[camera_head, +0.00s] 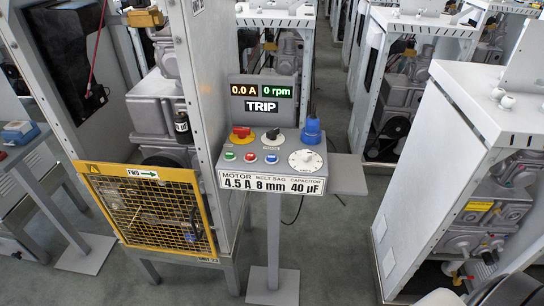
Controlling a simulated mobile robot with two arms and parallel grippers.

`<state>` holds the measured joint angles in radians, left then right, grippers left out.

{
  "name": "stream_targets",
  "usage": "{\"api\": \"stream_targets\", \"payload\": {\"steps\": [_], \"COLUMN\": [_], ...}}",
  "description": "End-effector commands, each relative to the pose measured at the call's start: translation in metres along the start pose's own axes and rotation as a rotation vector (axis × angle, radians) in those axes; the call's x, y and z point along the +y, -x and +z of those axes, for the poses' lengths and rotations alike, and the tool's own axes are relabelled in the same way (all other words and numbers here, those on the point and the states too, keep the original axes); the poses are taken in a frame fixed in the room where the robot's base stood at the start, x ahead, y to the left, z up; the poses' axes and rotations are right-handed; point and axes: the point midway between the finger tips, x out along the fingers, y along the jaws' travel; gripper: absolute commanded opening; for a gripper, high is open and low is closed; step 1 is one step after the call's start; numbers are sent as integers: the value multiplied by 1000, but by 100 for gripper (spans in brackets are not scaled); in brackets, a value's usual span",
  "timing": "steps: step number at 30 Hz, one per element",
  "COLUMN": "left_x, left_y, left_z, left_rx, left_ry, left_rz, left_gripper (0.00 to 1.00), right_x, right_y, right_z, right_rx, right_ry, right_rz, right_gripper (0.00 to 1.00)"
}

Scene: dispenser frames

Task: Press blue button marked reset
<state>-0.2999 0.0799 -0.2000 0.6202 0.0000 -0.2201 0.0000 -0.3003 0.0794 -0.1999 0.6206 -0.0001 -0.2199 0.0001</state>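The blue button (271,159) is the rightmost of three small round buttons on the sloped top of a grey control panel (215,158). A red button (250,157) and a green button (229,156) sit in a row to its left. Any lettering by the buttons is too small to read. No gripper fingers show in the head view, and nothing touches the blue button.
Behind the buttons are a red-and-yellow switch (241,133), black knob (273,134) and blue plug (311,130). A white dial (305,160) is to the right. The display (261,100) reads TRIP. A yellow guard (148,209) stands left; a machine frame (455,170) stands right.

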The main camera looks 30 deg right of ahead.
Motion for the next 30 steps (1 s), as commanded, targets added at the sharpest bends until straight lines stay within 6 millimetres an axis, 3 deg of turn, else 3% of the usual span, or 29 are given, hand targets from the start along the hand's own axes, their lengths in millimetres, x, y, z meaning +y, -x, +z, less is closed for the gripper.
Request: {"api": "stream_targets", "payload": {"steps": [2,12,30], "left_x": [0,0,0], "left_y": [0,0,0], "left_z": [0,0,0], "left_rx": [0,0,0], "left_ry": [0,0,0], "left_rz": [0,0,0], "left_gripper": [0,0,0], "right_x": [0,0,0], "right_y": [0,0,0], "right_z": [0,0,0], "right_rx": [0,0,-1], "right_ry": [0,0,0], "right_rz": [0,0,0], "right_gripper": [51,0,0]}}
